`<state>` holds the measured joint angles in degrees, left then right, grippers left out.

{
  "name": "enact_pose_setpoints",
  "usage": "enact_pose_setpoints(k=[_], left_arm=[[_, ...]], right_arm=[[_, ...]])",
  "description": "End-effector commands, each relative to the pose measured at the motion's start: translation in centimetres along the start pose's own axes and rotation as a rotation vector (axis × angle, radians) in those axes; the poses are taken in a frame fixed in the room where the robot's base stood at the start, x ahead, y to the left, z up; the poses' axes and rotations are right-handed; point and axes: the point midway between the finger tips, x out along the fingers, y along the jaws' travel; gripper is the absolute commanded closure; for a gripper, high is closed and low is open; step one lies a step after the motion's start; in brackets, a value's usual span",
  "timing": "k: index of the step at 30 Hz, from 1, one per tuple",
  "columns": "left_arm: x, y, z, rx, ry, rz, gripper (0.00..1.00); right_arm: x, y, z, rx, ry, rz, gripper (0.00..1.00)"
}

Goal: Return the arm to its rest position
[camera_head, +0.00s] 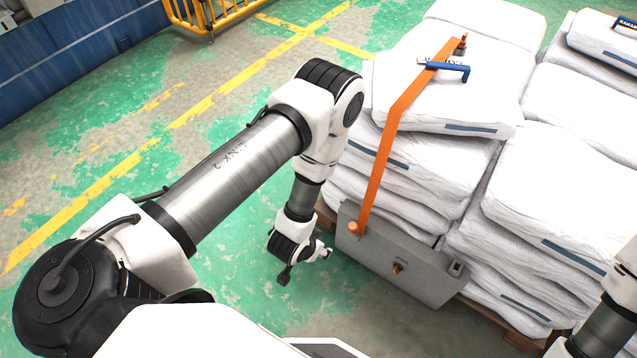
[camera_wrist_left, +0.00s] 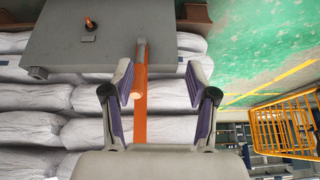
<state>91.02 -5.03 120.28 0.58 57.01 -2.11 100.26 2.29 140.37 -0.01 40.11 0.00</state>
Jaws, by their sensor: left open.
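My left arm reaches in from the left in the head view, bent at the elbow, with its gripper (camera_head: 325,254) low beside the pallet. In the left wrist view the left gripper (camera_wrist_left: 158,85) is open, its two dark-padded fingers apart. An orange strap (camera_head: 388,142) runs down over the white sacks to a grey box (camera_head: 402,262). In the wrist view the strap (camera_wrist_left: 140,122) and the grey box (camera_wrist_left: 95,35) lie beyond the fingers; I see no grip on either. Only part of my right arm shows at the lower right; its gripper is out of view.
White sacks (camera_head: 470,75) are stacked on wooden pallets (camera_head: 327,213). A blue-handled tool (camera_head: 447,68) lies on the top sack. Green floor with yellow lines is clear to the left of the stack.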

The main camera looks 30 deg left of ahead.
Motion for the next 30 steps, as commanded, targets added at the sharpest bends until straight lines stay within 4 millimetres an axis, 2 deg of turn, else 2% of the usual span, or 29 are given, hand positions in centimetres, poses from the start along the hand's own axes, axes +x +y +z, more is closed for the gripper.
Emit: enact_pose_setpoints(k=[7,11,13,15,21,22,24,30], left_arm=[[0.0,0.0,-0.1,0.0,0.002,0.0,0.42],[-1.0,-1.2,-2.1,-0.023,0.028,-0.017,0.42],[-3.5,-2.3,-0.8,-0.059,-0.041,-0.027,0.42],[-6.1,-2.7,1.9,-0.094,-0.147,-0.027,0.42],[-12.8,-1.8,10.0,-0.151,-0.465,-0.007,0.42],[-13.8,-1.7,10.4,-0.158,-0.504,-0.005,0.42],[-16.8,-1.9,8.3,-0.157,-0.489,-0.006,0.42],[-22.3,-2.0,5.4,-0.156,-0.487,-0.006,0.42]], right_arm=[[0.0,0.0,0.0,0.0,0.0,0.0,0.6],[0.0,0.0,0.0,0.0,0.0,0.0,0.6],[0.0,0.0,0.0,0.0,0.0,0.0,0.6],[0.0,0.0,0.0,0.0,0.0,0.0,0.6],[0.0,0.0,0.0,0.0,0.0,0.0,0.6],[-0.7,0.0,0.0,0.0,-0.001,0.0,0.6],[-4.3,0.0,0.1,0.0,-0.001,0.0,0.6],[-10.7,-0.1,0.0,0.0,0.0,0.0,0.6]])
